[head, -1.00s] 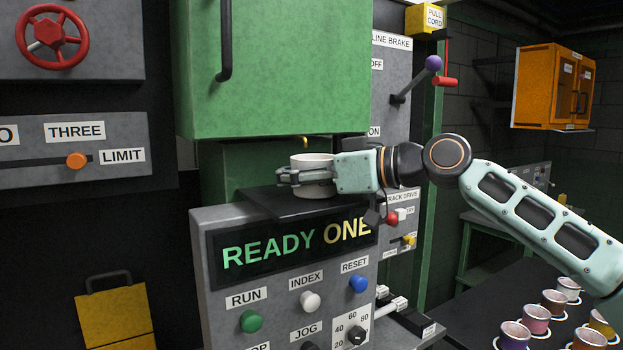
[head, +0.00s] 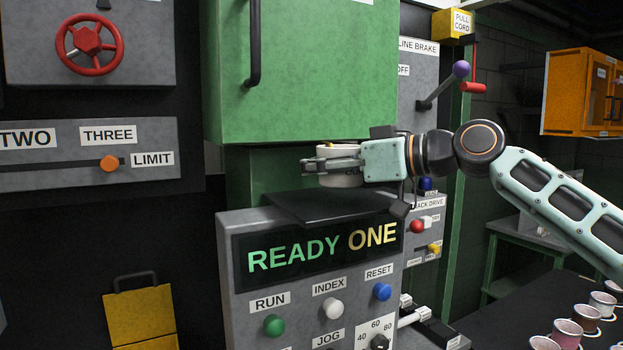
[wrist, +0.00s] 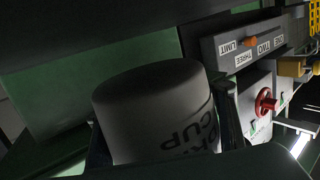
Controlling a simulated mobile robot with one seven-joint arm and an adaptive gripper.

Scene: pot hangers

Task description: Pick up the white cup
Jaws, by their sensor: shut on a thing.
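The white cup (head: 340,177) is between the fingers of my gripper (head: 325,168) in the head view. It is held a little above the black shelf (head: 310,208) on the grey control panel, under the green cabinet. In the wrist view the cup (wrist: 155,110) fills the middle, with dark lettering that reads "CUP" on its side. The gripper's fingers (wrist: 165,140) are at both sides of it, shut on it. Part of the cup's side is hidden by the fingers in the head view.
The green cabinet (head: 320,70) overhangs just above the gripper. The control panel (head: 310,300) with buttons stands below. A lever with a purple knob (head: 460,69) is behind the arm. Several cups (head: 566,333) stand on a dark table at lower right.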

